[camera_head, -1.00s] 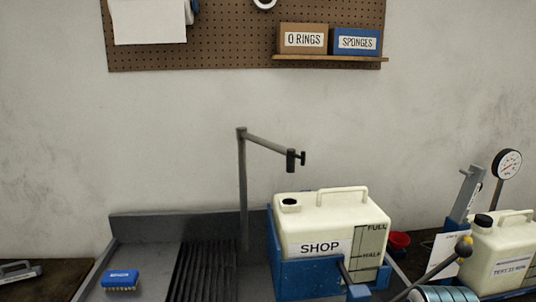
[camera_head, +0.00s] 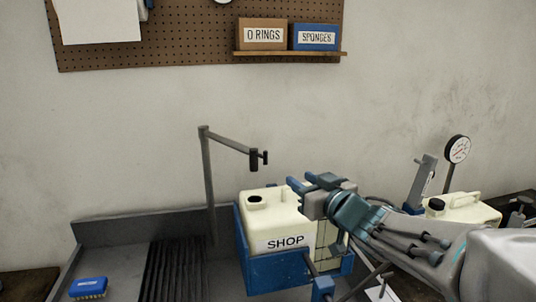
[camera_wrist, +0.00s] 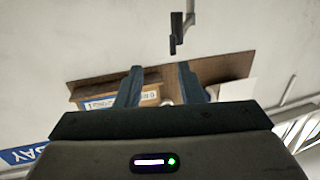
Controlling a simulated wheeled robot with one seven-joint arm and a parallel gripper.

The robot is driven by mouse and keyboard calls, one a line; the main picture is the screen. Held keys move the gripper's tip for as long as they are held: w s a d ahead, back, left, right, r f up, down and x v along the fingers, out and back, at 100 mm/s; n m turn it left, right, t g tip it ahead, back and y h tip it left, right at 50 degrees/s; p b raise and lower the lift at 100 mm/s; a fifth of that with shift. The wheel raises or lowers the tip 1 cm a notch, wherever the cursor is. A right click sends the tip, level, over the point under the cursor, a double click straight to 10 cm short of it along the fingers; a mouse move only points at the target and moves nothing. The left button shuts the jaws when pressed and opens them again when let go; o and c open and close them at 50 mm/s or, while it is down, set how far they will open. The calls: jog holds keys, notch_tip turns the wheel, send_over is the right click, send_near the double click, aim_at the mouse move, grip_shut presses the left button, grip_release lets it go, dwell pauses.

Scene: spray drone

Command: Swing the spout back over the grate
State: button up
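The grey spout (camera_head: 232,143) reaches right from the top of an upright post (camera_head: 209,185). Its dark downturned end with a small handle (camera_head: 257,159) hangs above the cream SHOP jug (camera_head: 275,215), near the jug's dark opening. The dark slatted grate (camera_head: 173,270) lies in the sink to the left, with no spout end over it. My gripper (camera_head: 303,182) is right of the spout end and lower, in front of the jug's right part, which it hides. In the wrist view my gripper (camera_wrist: 160,66) is open and empty, with the spout end (camera_wrist: 176,30) beyond the fingertips.
The jug sits in a blue holder (camera_head: 275,273). A blue brush (camera_head: 88,287) lies left in the grey sink (camera_head: 120,235). A gauge (camera_head: 457,149) and a second jug (camera_head: 465,208) stand right, behind my arm. A shelf with boxes (camera_head: 262,34) hangs above. The space left of the post is clear.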

aim_at(265, 158)
jog(key=shift+n+y, duration=0.4)
jog(key=shift+y, duration=0.2)
jog(key=x, duration=0.4)
jog(key=a+p+x, duration=0.1)
jog(key=x, duration=0.4)
jog(key=s+p+x, duration=0.1)
jog(key=x, duration=0.4)
jog(key=shift+w+a+r, duration=0.2)
jog(key=shift+a+r, duration=0.05)
jog(key=shift+r, duration=0.1)
grip_shut()
